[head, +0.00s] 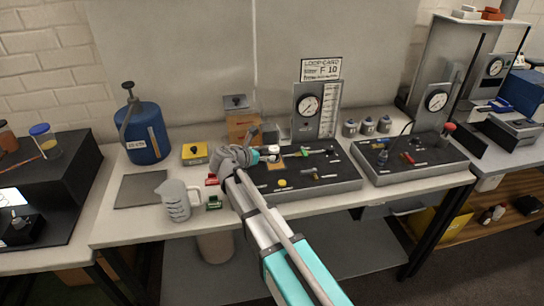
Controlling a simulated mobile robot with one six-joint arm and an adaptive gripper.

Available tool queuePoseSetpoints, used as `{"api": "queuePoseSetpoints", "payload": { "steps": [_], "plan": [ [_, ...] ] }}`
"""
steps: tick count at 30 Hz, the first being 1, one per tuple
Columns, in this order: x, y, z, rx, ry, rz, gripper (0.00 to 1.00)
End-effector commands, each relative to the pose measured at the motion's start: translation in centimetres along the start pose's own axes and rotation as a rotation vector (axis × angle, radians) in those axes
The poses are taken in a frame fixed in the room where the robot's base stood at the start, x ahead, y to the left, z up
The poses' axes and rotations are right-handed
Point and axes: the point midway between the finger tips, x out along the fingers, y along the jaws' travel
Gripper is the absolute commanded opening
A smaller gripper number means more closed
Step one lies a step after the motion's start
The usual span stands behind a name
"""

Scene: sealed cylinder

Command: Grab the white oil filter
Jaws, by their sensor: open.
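My gripper (272,153) is small in the head view, at the end of my grey and teal arm, above the left part of a black-topped test panel (335,187). It points right and is open. A small white shape shows at its end; I cannot tell whether it is part of the gripper or the white oil filter. Three small grey canisters with bluish tops, including a left one (350,129) and a right one (385,124), stand behind the panel, apart from my gripper. No other thing is clearly a white oil filter.
A gauge stand (309,108) rises behind the panel. A second panel (410,160) stands at right. The front left bench edge is clear.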

Motion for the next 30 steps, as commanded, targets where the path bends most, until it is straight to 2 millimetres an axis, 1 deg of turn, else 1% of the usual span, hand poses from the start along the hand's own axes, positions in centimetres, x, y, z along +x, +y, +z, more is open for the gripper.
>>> {"api": "queuePoseSetpoints", "payload": {
  "steps": [8,11,18,22,25,30],
  "plan": [
    [0.1,0.0,0.0,0.000,0.000,0.000,0.92],
    [0.7,0.1,-0.1,0.000,0.000,0.000,0.92],
    [3.4,0.3,-0.2,0.001,0.000,-0.001,0.92],
    [4.6,0.3,-0.2,0.000,0.000,-0.001,0.92],
    [5.0,0.3,-0.1,0.000,0.000,0.000,0.92],
    [5.1,0.2,0.0,0.000,0.000,0.001,0.92]
  ]
}}
